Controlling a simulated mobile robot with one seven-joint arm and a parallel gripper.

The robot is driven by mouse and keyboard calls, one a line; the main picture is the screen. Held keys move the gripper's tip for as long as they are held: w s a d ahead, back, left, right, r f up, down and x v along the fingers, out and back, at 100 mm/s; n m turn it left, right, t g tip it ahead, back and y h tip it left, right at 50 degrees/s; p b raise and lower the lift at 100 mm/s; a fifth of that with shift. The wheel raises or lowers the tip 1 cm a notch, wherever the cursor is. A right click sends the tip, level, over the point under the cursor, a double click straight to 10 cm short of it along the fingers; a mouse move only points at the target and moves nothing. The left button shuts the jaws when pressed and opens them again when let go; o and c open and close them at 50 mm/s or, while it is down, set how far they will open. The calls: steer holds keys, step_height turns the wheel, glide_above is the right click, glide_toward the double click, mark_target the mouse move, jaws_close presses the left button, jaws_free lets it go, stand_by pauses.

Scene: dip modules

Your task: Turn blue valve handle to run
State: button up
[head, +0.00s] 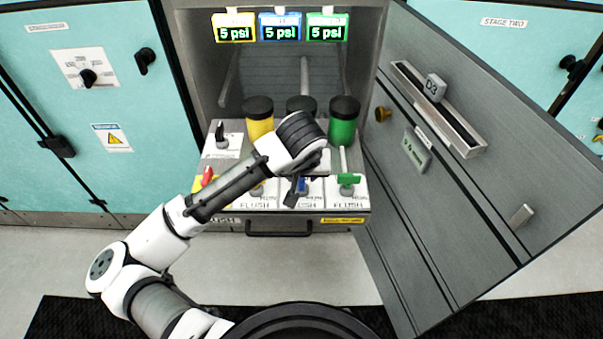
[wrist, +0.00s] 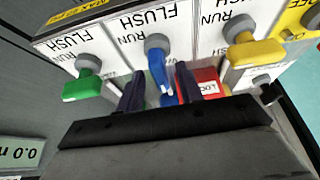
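The blue valve handle (wrist: 157,68) sits on a grey round hub on the white panel, between the green and yellow handles. In the wrist view it points away from the FLUSH label, towards my gripper, with RUN printed beside the hub. My gripper (wrist: 160,82) is open, with one dark finger on each side of the blue handle and visible gaps between. In the head view my gripper (head: 297,190) reaches down over the panel, and only a bit of the blue handle (head: 304,185) shows; my wrist hides much of the middle valve.
The green handle (wrist: 88,86) and yellow handle (wrist: 254,52) flank the blue one closely. A red part (wrist: 205,84) lies beside one finger. Yellow (head: 259,122) and green (head: 343,125) cylinders stand behind the panel. An open grey door (head: 470,190) bounds the right side.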

jaws_close()
steer(key=shift+m, duration=0.3)
steer(key=m+h+b, duration=0.1)
steer(key=m, duration=0.2)
steer(key=shift+a+m+h, duration=0.15)
steer(key=shift+m+h, duration=0.25)
steer(key=m+g+h, duration=0.1)
steer(key=m, duration=0.3)
steer(key=shift+w+m+b, duration=0.1)
steer(key=shift+m+b, duration=0.2)
steer(key=shift+b, duration=0.1)
steer(key=m, duration=0.2)
steer(key=m+g+h, duration=0.1)
steer(key=m, duration=0.1)
steer(key=shift+w+a+m+g, duration=0.1)
steer(key=shift+a+m+g, duration=0.05)
steer(key=shift+m+g, duration=0.15)
steer(key=shift+w+m+g+h, duration=0.15)
steer(key=shift+m+g, duration=0.3)
steer(key=shift+m, duration=0.6)
steer(key=shift+s+m+g+h, duration=0.15)
steer(key=shift+m+g, duration=0.3)
steer(key=shift+m, duration=0.6)
steer(key=shift+w, duration=0.1)
